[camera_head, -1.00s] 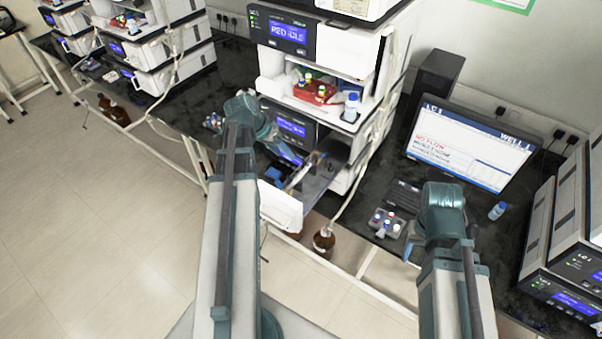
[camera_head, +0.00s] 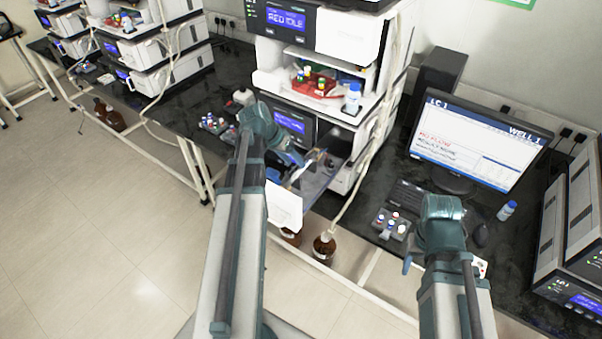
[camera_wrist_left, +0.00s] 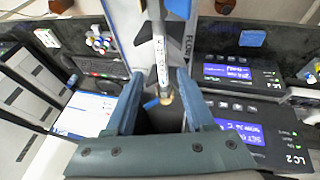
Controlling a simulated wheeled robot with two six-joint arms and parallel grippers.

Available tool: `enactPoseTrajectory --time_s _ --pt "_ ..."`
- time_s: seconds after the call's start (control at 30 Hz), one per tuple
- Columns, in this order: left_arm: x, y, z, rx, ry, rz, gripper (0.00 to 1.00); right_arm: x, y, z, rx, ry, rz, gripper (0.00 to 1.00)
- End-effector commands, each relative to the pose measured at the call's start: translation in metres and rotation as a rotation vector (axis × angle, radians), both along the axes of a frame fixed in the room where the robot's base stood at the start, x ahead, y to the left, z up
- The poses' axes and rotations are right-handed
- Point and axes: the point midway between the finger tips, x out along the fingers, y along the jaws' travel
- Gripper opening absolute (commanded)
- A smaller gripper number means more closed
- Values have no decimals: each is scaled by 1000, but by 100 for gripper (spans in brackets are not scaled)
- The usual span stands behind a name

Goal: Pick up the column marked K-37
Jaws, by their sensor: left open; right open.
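A slim silver column (camera_wrist_left: 160,48) with a white label lies in an open drawer (camera_head: 284,208) of the middle instrument stack. In the left wrist view it runs between my left gripper's (camera_wrist_left: 161,84) two blue fingers, which are apart on either side of it. Its label is too small to read, so I cannot tell if it says K-37. In the head view my left gripper (camera_head: 296,160) is at the drawer, partly hidden by its own arm. My right gripper (camera_head: 408,264) is mostly hidden behind its arm, in front of the bench at the right.
Above the drawer are a red tray (camera_head: 316,87) of vials and a blue-capped bottle (camera_head: 352,98). A monitor (camera_head: 478,140), a keyboard (camera_head: 408,198) and a vial rack (camera_head: 391,226) stand on the right bench. A brown bottle (camera_head: 324,248) stands below the bench. The left floor is clear.

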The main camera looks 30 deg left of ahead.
Motion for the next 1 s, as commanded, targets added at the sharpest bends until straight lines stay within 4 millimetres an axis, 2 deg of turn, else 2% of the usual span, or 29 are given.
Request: enactPoseTrajectory --time_s 0.03,0.23,0.33,0.57,0.67,0.87,0.9,1.0 --pt "3 0 -11 0 0 -1 54 0 0 -11 0 0 1 55" --pt "11 -5 -35 0 1 -2 54 0 0 -35 -1 0 4 55" --pt "14 -7 -40 -1 1 -1 54 0 0 -40 -1 0 4 55" --pt "15 -8 -38 0 0 0 54 0 0 -38 -1 0 3 55" --pt "14 -8 -38 0 0 0 40 0 0 -38 -1 0 3 55" --pt "14 -8 -38 0 0 0 4 0 0 -38 -1 0 3 55" --pt "14 -8 -38 0 0 0 0 0 0 -38 -1 0 3 55" --pt "14 -8 -38 0 0 0 0 0 0 -38 -1 0 3 55"
